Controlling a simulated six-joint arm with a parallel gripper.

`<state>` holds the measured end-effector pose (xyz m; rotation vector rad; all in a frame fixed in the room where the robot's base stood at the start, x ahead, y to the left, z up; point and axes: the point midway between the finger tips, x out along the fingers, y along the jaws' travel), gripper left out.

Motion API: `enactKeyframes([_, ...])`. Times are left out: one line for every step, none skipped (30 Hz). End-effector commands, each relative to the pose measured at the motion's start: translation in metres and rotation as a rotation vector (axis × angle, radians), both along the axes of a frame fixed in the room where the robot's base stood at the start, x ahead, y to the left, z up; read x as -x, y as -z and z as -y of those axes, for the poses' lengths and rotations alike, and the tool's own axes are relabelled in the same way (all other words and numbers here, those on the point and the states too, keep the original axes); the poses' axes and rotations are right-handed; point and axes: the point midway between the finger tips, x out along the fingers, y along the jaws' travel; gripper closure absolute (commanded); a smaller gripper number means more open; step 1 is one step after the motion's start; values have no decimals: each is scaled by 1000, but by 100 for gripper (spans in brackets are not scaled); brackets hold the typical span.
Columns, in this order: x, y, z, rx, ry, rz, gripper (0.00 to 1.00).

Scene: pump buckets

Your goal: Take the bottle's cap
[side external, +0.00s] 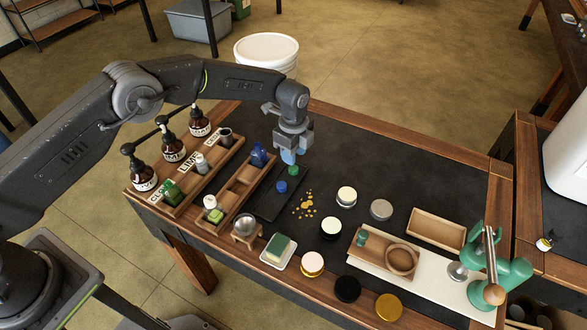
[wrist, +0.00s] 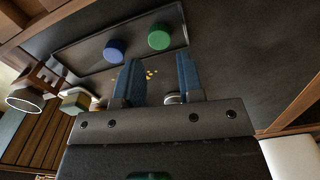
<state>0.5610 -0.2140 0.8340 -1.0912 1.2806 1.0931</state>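My gripper (side external: 289,157) points down above the dark tray (side external: 268,211). Its two blue fingers are apart with nothing between them, as the wrist view shows (wrist: 161,75). Two small round caps lie on the tray: a green cap (side external: 293,170) close to the fingertips and a blue cap (side external: 281,186) nearer the front. The wrist view shows the green cap (wrist: 159,37) and the blue cap (wrist: 115,50) beyond the fingertips. A blue bottle (side external: 258,155) and a green bottle (side external: 173,193) stand in the wooden holders left of the tray. Which cap belongs to which bottle cannot be told.
Brown pump bottles (side external: 173,148) stand in a rack at the left. Gold pieces (side external: 304,203) lie right of the tray, near several round lidded jars (side external: 346,197). A sponge on a white dish (side external: 279,250) sits at the front. The mat behind the jars is clear.

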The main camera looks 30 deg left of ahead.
Motion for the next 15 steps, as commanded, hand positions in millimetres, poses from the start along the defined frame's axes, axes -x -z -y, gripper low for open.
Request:
enactKeyframes([0, 3, 0, 0, 0, 0, 65])
enactKeyframes([0, 4, 0, 0, 0, 0, 65])
enactKeyframes([0, 8, 0, 0, -1, 0, 65])
enactKeyframes([0, 11, 0, 0, -1, 0, 65])
enactKeyframes([1, 15, 0, 0, -1, -1, 65])
enactKeyframes([1, 22, 0, 0, -1, -2, 65])
enactKeyframes([1, 27, 0, 0, -1, -2, 65])
enactKeyframes([1, 31, 0, 0, -1, -1, 65])
enactKeyframes([1, 37, 0, 0, -1, -1, 65])
enactKeyframes([1, 41, 1, 0, -1, 0, 65])
enactKeyframes([1, 44, 0, 0, 0, 0, 65])
enactKeyframes([2, 48, 0, 0, 0, -1, 65])
enactKeyframes([1, 51, 0, 1, 0, 0, 65])
enactKeyframes([1, 52, 0, 1, 0, 1, 65])
enactKeyframes([1, 53, 1, 1, 0, 2, 65])
